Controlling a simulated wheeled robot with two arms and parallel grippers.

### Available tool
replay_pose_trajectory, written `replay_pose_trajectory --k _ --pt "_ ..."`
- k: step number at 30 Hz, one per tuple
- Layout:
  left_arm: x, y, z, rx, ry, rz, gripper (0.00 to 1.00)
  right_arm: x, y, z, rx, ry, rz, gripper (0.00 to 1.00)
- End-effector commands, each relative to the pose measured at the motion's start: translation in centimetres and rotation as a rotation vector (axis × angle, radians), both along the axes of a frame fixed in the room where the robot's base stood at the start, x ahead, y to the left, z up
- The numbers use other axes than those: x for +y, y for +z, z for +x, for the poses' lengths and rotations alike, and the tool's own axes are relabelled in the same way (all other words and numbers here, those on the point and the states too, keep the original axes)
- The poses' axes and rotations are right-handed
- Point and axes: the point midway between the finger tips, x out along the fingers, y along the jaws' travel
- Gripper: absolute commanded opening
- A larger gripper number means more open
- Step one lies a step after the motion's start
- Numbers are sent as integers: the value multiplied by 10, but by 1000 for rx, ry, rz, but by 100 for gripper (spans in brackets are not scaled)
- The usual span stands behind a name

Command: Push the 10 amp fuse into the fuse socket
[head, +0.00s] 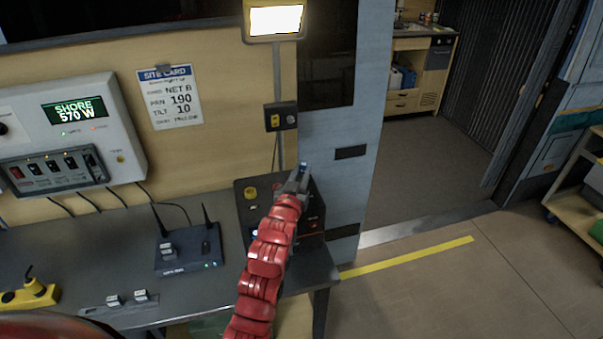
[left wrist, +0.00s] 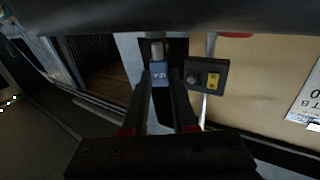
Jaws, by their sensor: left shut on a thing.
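My left gripper (head: 298,182) is shut on a small blue fuse with a pale end (head: 304,167). The fuse (left wrist: 161,74) also shows between the two fingertips (left wrist: 163,85) in the left wrist view, with faint light marks on it that I cannot read. In the head view the gripper is over the right part of a black box (head: 250,210) on the bench. My red arm hides much of that box's face. I cannot make out the fuse socket. My right gripper is not in view.
A small wall switch box (head: 281,117) is above the gripper. A grey power panel (head: 75,135), a router with antennas (head: 188,250) and a yellow plug block (head: 30,294) are to the left. The bench (head: 70,240) ends just right of the black box. Open floor (head: 430,290) lies right.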

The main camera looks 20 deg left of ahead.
Motion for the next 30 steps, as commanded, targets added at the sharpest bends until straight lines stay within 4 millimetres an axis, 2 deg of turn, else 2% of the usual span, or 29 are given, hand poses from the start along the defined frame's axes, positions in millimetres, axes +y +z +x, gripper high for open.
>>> replay_pose_trajectory --k 30 --pt "0 -23 0 0 0 0 0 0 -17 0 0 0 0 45"
